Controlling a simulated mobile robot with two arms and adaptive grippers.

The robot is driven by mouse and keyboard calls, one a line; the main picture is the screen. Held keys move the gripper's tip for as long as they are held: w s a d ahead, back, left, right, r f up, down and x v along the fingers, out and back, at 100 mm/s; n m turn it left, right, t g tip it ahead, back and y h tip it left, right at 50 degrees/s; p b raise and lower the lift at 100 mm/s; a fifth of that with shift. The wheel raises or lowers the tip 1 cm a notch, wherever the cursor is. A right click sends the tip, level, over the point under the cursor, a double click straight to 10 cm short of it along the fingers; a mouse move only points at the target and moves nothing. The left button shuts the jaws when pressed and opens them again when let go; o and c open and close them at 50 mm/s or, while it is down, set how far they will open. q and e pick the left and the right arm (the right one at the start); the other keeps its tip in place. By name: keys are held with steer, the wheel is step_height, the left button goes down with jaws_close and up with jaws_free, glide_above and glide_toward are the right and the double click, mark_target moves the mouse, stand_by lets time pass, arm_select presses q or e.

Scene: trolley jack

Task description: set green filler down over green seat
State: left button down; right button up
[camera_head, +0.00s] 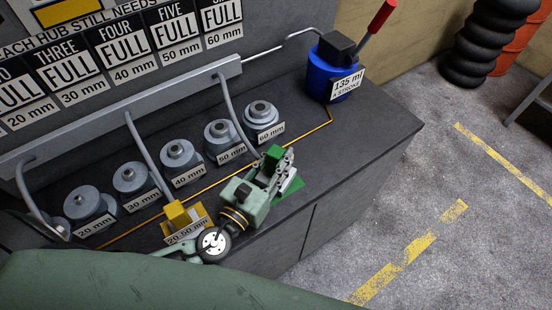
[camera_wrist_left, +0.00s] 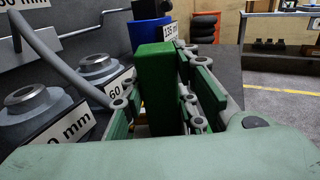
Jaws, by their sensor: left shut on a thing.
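My left gripper (camera_head: 280,166) is shut on the green filler (camera_head: 273,155), an upright green block. In the left wrist view the green filler (camera_wrist_left: 156,85) stands between the fingers (camera_wrist_left: 160,100). The green seat (camera_head: 289,195) is a flat green patch on the bench, partly hidden by the gripper. The gripper and filler are over or just behind it in the head view; the gap below the filler is hidden. My right gripper is not in view.
A row of grey hubs with mm labels, including the 60 mm hub (camera_head: 260,115), stands behind the gripper. A yellow block (camera_head: 178,214) stands to the left on a yellow seat. A blue pump (camera_head: 331,75) with a red handle (camera_head: 381,15) stands at the back right. The bench's right part (camera_head: 365,140) is clear.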

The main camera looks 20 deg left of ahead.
arm_select(q)
steer(key=shift+f, duration=0.15)
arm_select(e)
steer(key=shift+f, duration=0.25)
arm_select(q)
steer(key=c, duration=1.3)
jaws_free()
steer(key=shift+s+f, duration=0.1)
steer(key=shift+f, duration=0.15)
steer(key=shift+s, duration=0.1)
steer(key=v, duration=1.1)
steer(key=shift+s+a+r, duration=0.15)
steer(key=shift+s, duration=0.2)
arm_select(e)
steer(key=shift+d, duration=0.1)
